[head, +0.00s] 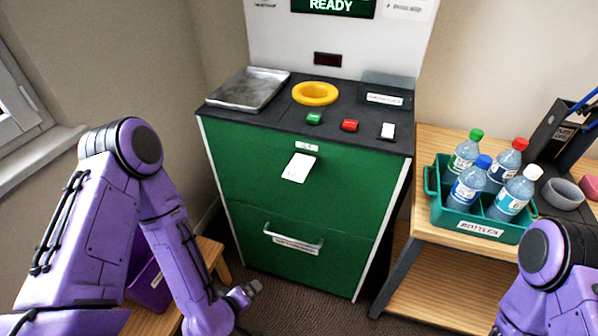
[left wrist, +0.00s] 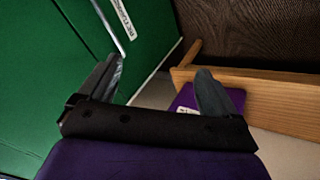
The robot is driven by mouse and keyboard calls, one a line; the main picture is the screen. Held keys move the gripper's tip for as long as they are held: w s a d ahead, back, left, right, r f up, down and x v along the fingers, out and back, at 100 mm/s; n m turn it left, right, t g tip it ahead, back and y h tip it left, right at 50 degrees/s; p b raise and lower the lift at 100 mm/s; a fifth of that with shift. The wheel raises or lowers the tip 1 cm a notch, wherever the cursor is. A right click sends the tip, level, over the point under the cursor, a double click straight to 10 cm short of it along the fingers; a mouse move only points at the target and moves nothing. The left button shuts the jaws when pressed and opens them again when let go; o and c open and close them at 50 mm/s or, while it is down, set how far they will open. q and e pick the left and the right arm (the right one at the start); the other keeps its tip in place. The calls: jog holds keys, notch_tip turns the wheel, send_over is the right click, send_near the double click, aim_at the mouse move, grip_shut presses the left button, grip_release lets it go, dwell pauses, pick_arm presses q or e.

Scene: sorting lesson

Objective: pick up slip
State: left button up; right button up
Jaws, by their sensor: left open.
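The slip (head: 298,167) is a white paper hanging from a slot in the front of the green machine (head: 350,190), just below the dark top. My left gripper (head: 250,290) is low in front of the machine, below and to the left of the slip, and apart from it. In the left wrist view my left gripper (left wrist: 160,88) is open with nothing between its fingers. The slip does not show in the left wrist view. My right arm comes in at the lower right of the head view, but its gripper is out of view.
The machine's top holds a metal tray (head: 249,90), a yellow ring (head: 315,93) and several buttons. A drawer handle (head: 293,238) juts out below the slip. A teal crate (head: 437,208) with several bottles stands on the right table. A purple bin (head: 148,290) sits on the low left bench.

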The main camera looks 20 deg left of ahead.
pick_arm(q)
jog(key=w+d+r+n+t+h, duration=0.2)
jog(key=w+d+r+n+t, duration=0.15)
jog(key=w+r+n, duration=0.3)
jog(key=n+t, duration=0.8)
jog(key=n, duration=0.8)
send_near(298, 169)
jog(key=s, duration=0.5)
pick_arm(e)
notch_tip(298, 169, down, 8)
jog(key=b, duration=0.7)
pick_arm(q)
jog(key=w+p, duration=0.3)
jog(key=w, duration=0.7)
jog(key=shift+w+d+n+p, duration=0.2)
jog(key=shift+n+p, duration=0.15)
jog(key=shift+p, duration=0.05)
jog(key=shift+f, duration=0.1)
jog(key=c, duration=0.9)
pick_arm(e)
notch_tip(298, 169, up, 4)
